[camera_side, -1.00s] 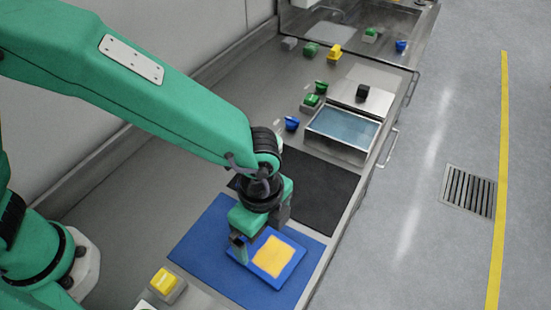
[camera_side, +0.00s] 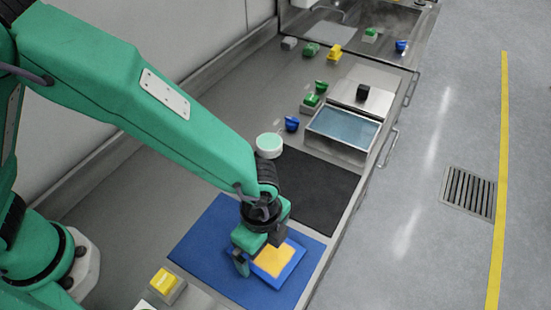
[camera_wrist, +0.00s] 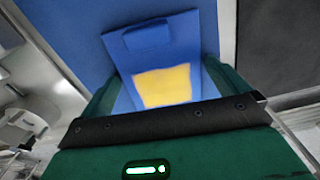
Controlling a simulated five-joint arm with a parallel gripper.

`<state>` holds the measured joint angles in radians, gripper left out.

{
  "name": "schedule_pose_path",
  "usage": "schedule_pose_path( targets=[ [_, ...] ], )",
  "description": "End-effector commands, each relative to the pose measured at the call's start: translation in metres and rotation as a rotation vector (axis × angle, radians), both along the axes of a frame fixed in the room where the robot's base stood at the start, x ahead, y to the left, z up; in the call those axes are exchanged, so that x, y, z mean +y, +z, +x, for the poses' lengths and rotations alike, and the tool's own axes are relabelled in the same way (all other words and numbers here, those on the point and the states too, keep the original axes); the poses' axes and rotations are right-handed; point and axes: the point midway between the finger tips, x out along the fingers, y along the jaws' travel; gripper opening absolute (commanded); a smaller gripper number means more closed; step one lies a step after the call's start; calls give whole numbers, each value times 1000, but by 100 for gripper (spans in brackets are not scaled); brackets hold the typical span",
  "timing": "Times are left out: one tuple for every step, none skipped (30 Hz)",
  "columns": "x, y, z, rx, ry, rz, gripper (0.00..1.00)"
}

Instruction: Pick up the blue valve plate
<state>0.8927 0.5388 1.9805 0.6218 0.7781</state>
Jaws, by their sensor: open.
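The blue valve plate (camera_side: 283,268) lies on a darker blue mat (camera_side: 205,245) in the side view. It has a yellow square face. In the wrist view the plate (camera_wrist: 200,60) shows between my jaws, with its yellow square nearer me and a raised blue block at its far end. My gripper (camera_side: 258,257) is open, over the plate's left part in the side view. It hides that part, and I cannot tell whether a jaw touches the plate. Nothing is visibly held.
A black mat (camera_side: 318,190) lies beyond the blue mat. A round pale dish (camera_side: 268,146), a water-filled basin (camera_side: 343,128) and several colored valve parts stand farther along the bench. A yellow button box (camera_side: 167,283) stands left of the blue mat.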

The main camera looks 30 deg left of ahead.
Motion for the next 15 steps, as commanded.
schedule_pose_path(
  targets=[
    [0,0,0,0,0,0,100],
    [0,0,0,0,0,0,100],
    [0,0,0,0,0,0,100],
    [0,0,0,0,0,0,100],
    [0,0,0,0,0,0,100],
    [0,0,0,0,0,0,100],
    [0,0,0,0,0,0,100],
    [0,0,0,0,0,0,100],
    [0,0,0,0,0,0,100],
    [0,0,0,0,0,0,100],
    [0,0,0,0,0,0,100],
    [0,0,0,0,0,0,100],
    [0,0,0,0,0,0,94],
    [0,0,0,0,0,0,88],
    [0,0,0,0,0,0,80]
  ],
)
